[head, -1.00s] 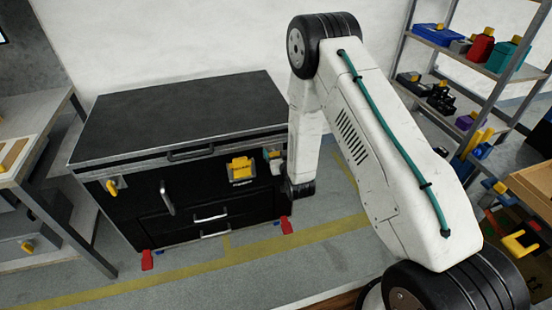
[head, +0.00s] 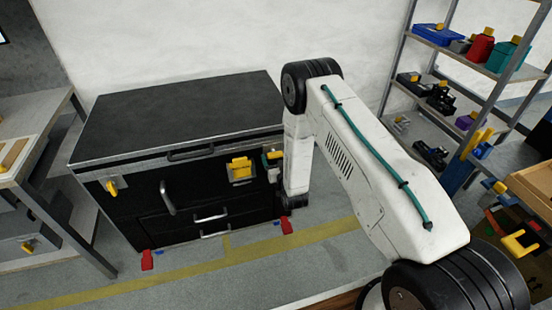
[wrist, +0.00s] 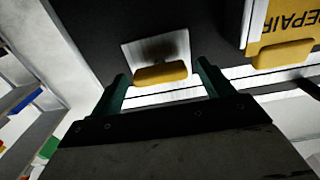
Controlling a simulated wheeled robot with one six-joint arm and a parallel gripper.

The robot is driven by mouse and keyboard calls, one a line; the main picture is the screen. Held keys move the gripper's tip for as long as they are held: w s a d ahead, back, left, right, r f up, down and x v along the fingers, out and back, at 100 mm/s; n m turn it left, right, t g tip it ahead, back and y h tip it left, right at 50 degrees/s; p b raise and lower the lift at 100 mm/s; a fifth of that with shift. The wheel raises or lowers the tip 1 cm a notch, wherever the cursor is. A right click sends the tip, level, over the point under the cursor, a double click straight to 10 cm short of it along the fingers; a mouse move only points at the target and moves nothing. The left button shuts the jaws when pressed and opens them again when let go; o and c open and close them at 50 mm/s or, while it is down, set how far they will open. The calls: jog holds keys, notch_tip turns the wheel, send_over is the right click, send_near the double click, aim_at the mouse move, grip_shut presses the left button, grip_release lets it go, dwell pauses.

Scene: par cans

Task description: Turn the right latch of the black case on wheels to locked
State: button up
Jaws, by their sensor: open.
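The black case on wheels (head: 190,115) stands against the wall with its lid down. Its right latch (wrist: 160,74) is a yellow handle on a pale plate; in the head view it is small and partly hidden by my gripper. In the wrist view my gripper (wrist: 162,78) is open, with one green finger on each side of the yellow handle. I cannot tell whether the fingers touch it. The left latch (head: 112,187) is a yellow handle near the case's left front edge.
A yellow tag (head: 240,167) hangs on the case front left of my gripper; in the wrist view it reads REPAIR (wrist: 292,22). A bench (head: 30,155) stands at left, and a shelf rack (head: 480,100) at right.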

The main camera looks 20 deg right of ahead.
jog(key=shift+w, duration=0.1)
jog(key=c, duration=1)
jog(key=shift+m, duration=0.3)
jog(key=m, duration=0.3)
jog(key=shift+m, duration=0.4)
jog(key=m, duration=0.9)
jog(key=shift+d+f+m, duration=0.1)
jog(key=shift+m, duration=2.2)
